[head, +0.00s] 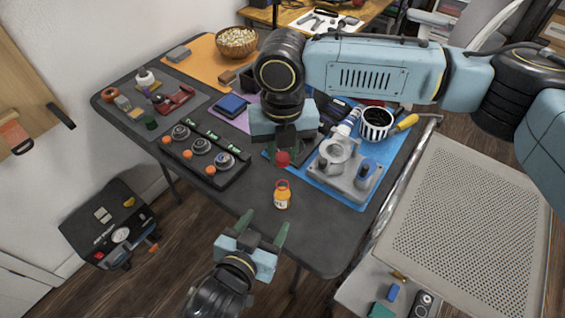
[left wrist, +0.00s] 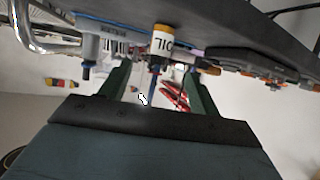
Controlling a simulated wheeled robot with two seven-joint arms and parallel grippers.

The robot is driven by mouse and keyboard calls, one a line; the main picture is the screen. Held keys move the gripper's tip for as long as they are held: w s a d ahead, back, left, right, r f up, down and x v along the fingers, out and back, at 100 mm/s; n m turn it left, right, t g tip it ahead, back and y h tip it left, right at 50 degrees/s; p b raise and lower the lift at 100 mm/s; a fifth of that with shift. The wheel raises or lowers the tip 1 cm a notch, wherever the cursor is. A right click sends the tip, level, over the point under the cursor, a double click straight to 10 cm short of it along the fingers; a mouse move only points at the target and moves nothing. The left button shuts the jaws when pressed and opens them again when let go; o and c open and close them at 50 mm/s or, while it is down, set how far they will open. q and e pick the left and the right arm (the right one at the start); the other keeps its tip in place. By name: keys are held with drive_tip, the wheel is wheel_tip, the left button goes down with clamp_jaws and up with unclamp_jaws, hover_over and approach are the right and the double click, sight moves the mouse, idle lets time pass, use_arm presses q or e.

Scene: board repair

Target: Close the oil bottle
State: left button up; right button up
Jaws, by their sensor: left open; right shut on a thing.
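The oil bottle (head: 282,196) is small and yellow-orange with a pale label, and stands upright near the front edge of the dark table. In the left wrist view the bottle (left wrist: 163,42) appears upside down, its label reading OIL. A red cap (head: 283,159) is in my right gripper (head: 286,154), which is shut on it above and behind the bottle, apart from it. My left gripper (head: 264,226) is open and empty, in front of the bottle at the table's edge, its fingers pointing towards it. It does not touch the bottle in the head view.
A blue mat (head: 344,191) to the right holds a grey metal fixture (head: 350,178) and a striped cup (head: 376,124). A black tray (head: 222,178) with several round parts lies left of the bottle. The dark table (head: 261,197) is bare around the bottle.

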sight(280, 200)
drive_tip(key=shift+w+r, duration=0.1)
drive_tip(key=shift+w, duration=0.1)
use_arm(q)
drive_tip(key=shift+r, duration=0.1)
use_arm(e)
drive_tip(key=shift+s+r, duration=0.1)
drive_tip(key=shift+s, duration=0.25)
use_arm(q)
drive_tip(key=x, duration=1.2)
use_arm(e)
drive_tip(key=shift+w, duration=0.1)
use_arm(q)
clamp_jaws()
use_arm(e)
drive_tip(key=shift+f, duration=2.55)
